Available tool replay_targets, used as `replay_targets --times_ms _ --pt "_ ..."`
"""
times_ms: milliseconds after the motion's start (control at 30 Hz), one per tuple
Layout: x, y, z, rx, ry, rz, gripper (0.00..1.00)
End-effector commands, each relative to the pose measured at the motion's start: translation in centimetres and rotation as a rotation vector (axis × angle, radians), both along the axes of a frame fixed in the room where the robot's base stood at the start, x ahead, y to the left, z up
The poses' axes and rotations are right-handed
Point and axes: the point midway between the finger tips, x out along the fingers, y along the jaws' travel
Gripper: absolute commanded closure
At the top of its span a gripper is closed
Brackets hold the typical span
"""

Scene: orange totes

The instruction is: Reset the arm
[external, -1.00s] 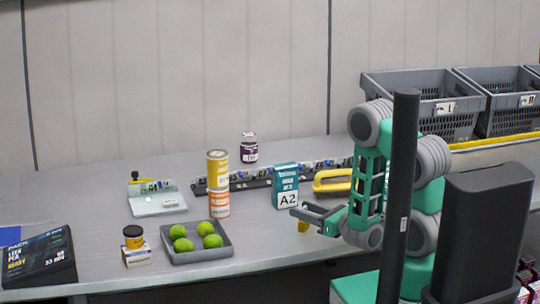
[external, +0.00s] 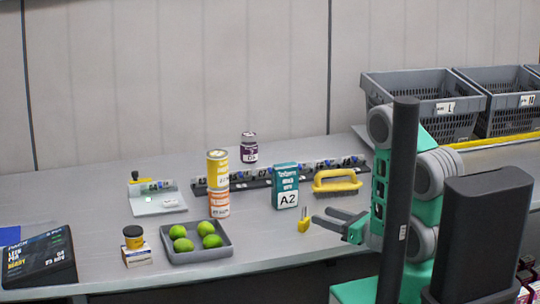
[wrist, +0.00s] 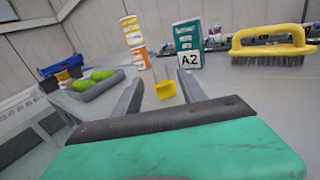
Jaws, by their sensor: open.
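A small yellow object (external: 304,218) stands on the table just beyond the fingertips. In the wrist view this yellow object (wrist: 165,90) appears between the fingers, not gripped. My arm is folded close to my body, partly hidden behind the dark post.
Beyond stand a teal A2 box (external: 285,186), a yellow-handled brush (external: 338,182) and stacked yellow and orange cans (external: 218,184). A grey tray (external: 198,254) of green fruit is left. Grey baskets (external: 420,112) stand at the back right.

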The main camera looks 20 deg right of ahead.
Motion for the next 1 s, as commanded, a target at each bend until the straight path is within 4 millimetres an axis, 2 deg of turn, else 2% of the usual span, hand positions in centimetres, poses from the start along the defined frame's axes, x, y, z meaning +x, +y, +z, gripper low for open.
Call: replay_targets --times_ms 233,300,367,467,533,600,700,767,833,933,1000 --pt "0.2 -0.1 0.2 0.006 0.002 -0.008 0.51" --pt "1.2 -1.0 1.2 0.046 0.013 -0.053 0.51" --pt "2.9 -2.7 2.8 0.126 0.037 -0.139 0.51" --pt "6.8 -7.8 7.1 0.398 0.106 -0.37 0.51" --pt "9.0 -12.2 9.9 0.677 0.17 -0.553 0.51" --pt "10.1 -15.9 11.9 0.971 0.236 -0.71 0.51" --pt "10.4 -19.1 13.7 1.398 0.338 -0.889 0.51" --pt "10.0 -19.9 14.6 1.648 0.405 -0.979 0.51" --pt "9.2 -19.6 15.8 1.926 0.491 -1.073 0.51" --pt "7.1 -17.6 18.1 2.278 0.623 -1.21 0.51" --pt "5.0 -15.6 20.2 2.479 0.715 -1.319 0.51"
